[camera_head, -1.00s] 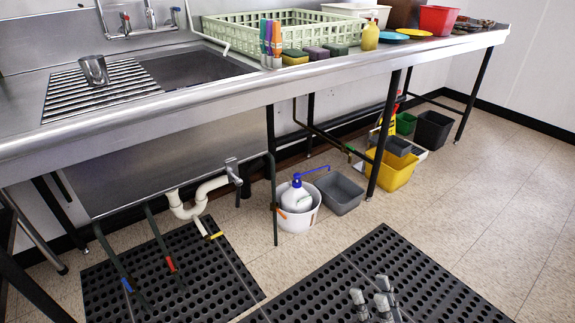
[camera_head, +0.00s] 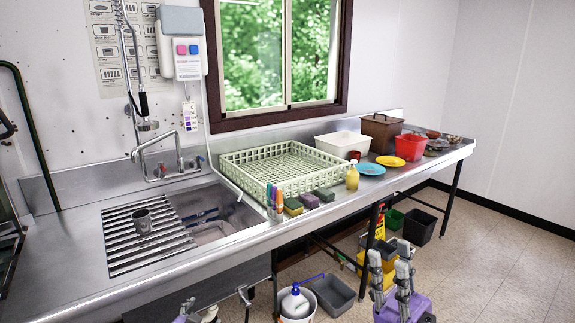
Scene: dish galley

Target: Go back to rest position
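My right gripper (camera_head: 389,254) shows at the lower right, in front of the counter's right part and low over the floor. Its two grey fingers point up and stand apart with a gap between them, and nothing shows in its grip. Its purple body is cut by the bottom edge. What seems to be the tip of my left gripper (camera_head: 186,308) shows at the bottom edge, below the sink front. Most of it is out of frame, so its opening cannot be told.
The steel counter (camera_head: 255,236) holds a metal cup (camera_head: 142,220), a green rack (camera_head: 240,170), sponges, a yellow bottle (camera_head: 352,178), plates and a red bin (camera_head: 411,147). Below stand a grey tub (camera_head: 334,294) and a white bucket (camera_head: 297,314).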

